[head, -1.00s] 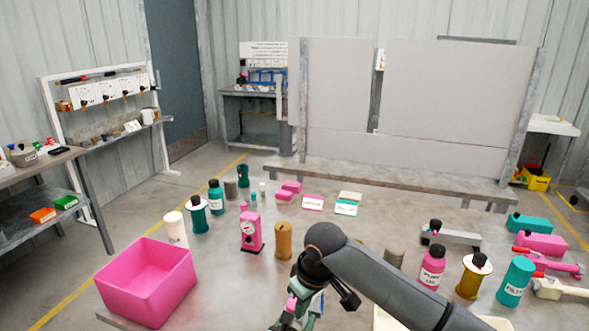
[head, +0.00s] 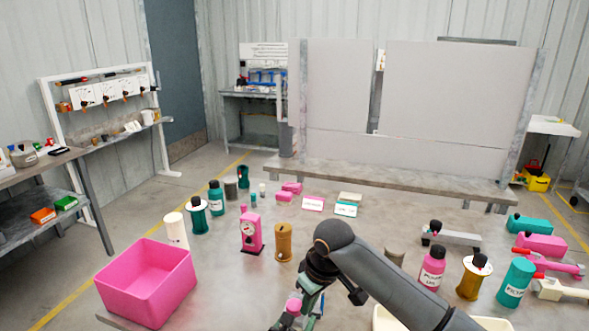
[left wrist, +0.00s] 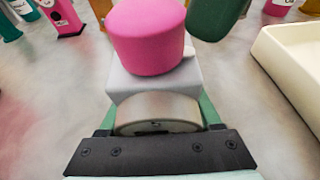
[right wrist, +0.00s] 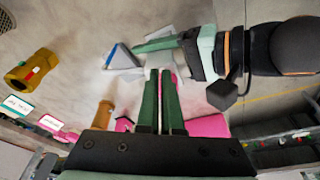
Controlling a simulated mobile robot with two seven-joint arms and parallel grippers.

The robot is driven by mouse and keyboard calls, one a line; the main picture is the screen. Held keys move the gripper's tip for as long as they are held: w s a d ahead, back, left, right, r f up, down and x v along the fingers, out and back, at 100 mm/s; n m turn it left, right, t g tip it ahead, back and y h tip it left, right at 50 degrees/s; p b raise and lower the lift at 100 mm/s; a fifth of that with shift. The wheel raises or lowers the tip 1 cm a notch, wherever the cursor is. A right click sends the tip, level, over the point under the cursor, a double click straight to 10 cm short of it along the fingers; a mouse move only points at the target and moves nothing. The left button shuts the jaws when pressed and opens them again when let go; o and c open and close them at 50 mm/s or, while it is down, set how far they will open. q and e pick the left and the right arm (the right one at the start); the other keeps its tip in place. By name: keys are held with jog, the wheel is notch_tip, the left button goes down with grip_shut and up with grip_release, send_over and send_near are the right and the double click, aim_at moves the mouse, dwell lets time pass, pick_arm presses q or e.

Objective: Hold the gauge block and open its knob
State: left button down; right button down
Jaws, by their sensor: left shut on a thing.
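The gauge block (left wrist: 155,82) is pale grey with a pink knob (left wrist: 147,36) on top and a round dial face (left wrist: 157,127) towards the left wrist camera. My left gripper (left wrist: 157,108) is shut on the block, its green fingers on both sides. In the head view the pink knob (head: 293,304) shows small beside my right arm, which hides most of the block. My right gripper's green fingers (right wrist: 160,82) point at the block, a narrow gap between them. One dark green fingertip shows close beside the knob in the left wrist view; whether they grip it is unclear.
A pink bin (head: 147,285) stands at the table's left. A pink gauge pump (head: 250,233) and a brown cylinder (head: 283,242) stand behind my grippers. Bottles, including a teal one (head: 515,283), stand at right. A cream tray (left wrist: 285,60) lies close beside the block.

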pick_arm(q)
jog(key=shift+s+d, duration=0.1)
dwell(0.3)
pick_arm(e)
jog(key=w+a+v, duration=0.1)
jog(key=v, duration=0.5)
jog(key=shift+s+d, duration=0.2)
jog(key=shift+d, duration=0.15)
jog(key=shift+r, duration=0.25)
jog(key=shift+s+a+f, duration=0.15)
jog(key=shift+s+f, duration=0.05)
jog(key=shift+f, duration=0.85)
jog(key=shift+s+a+f, duration=0.15)
jog(key=shift+a+f, duration=0.05)
jog(key=shift+f, duration=0.85)
jog(key=shift+s+a+f, duration=0.15)
jog(key=shift+s+f, duration=0.05)
jog(key=shift+f, duration=0.85)
